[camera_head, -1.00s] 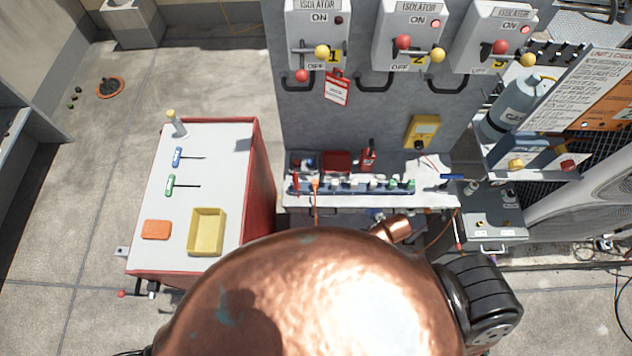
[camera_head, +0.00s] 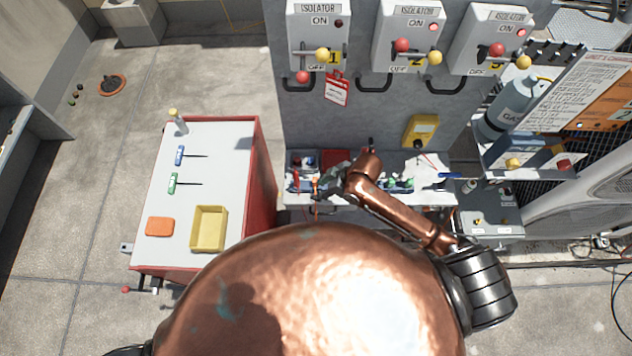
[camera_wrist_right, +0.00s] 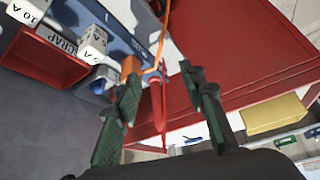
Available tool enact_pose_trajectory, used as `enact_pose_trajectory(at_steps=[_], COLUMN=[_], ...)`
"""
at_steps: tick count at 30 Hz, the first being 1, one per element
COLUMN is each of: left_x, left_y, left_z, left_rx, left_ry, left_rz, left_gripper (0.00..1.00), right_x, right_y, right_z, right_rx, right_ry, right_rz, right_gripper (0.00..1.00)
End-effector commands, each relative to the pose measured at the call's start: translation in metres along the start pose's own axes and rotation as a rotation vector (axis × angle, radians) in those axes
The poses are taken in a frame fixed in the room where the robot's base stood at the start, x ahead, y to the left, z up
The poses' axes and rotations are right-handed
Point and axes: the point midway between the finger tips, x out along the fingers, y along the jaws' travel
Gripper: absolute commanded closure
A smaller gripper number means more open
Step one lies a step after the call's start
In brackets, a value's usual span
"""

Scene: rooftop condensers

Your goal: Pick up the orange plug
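The orange plug (camera_wrist_right: 131,68) shows in the right wrist view at the blue strip (camera_wrist_right: 113,30), with an orange cord (camera_wrist_right: 162,45) running from it. My right gripper (camera_wrist_right: 160,76) is open, its two dark green fingers apart. The plug appears just beyond the left finger's tip, partly covered by it; I cannot tell whether they touch. In the head view my right gripper (camera_head: 324,184) is over the left part of the strip and hides much of it. My left gripper is not in view.
A red pointed tool (camera_wrist_right: 157,103) shows between the fingers. A red scrap bin (camera_wrist_right: 45,58) and white labelled blocks (camera_wrist_right: 93,40) are close by. A red-sided cabinet (camera_head: 262,180) with a yellow tray (camera_head: 209,229) stands left of the bench. Isolator panels rise behind.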

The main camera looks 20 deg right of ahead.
Motion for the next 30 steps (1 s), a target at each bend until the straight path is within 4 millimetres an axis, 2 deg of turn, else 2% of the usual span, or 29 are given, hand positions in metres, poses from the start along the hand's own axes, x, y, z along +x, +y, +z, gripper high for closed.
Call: enact_pose_trajectory(at_steps=[1, 4, 12, 15, 26, 30], left_x=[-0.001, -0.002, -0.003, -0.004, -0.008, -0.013], left_y=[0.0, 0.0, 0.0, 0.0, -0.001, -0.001], left_z=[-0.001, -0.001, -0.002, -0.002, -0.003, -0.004], left_rx=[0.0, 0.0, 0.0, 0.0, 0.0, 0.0], left_ry=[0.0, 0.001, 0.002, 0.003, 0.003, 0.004], left_rz=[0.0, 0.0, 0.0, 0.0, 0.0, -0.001], left_gripper=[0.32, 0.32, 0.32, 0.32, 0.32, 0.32], right_x=[-0.002, -0.004, -0.019, -0.019, 0.015, 0.036], right_y=[0.008, 0.016, 0.05, 0.054, 0.05, 0.046], right_z=[-0.011, -0.02, -0.021, -0.02, -0.014, -0.011], right_rx=[-0.071, -0.175, -0.292, -0.299, -0.297, -0.296], right_ry=[-0.015, -0.047, -0.125, -0.133, -0.135, -0.135], right_rz=[-0.017, -0.069, -0.136, -0.145, -0.149, -0.149], right_gripper=[0.62, 0.62, 0.62, 0.62, 0.62, 0.62])
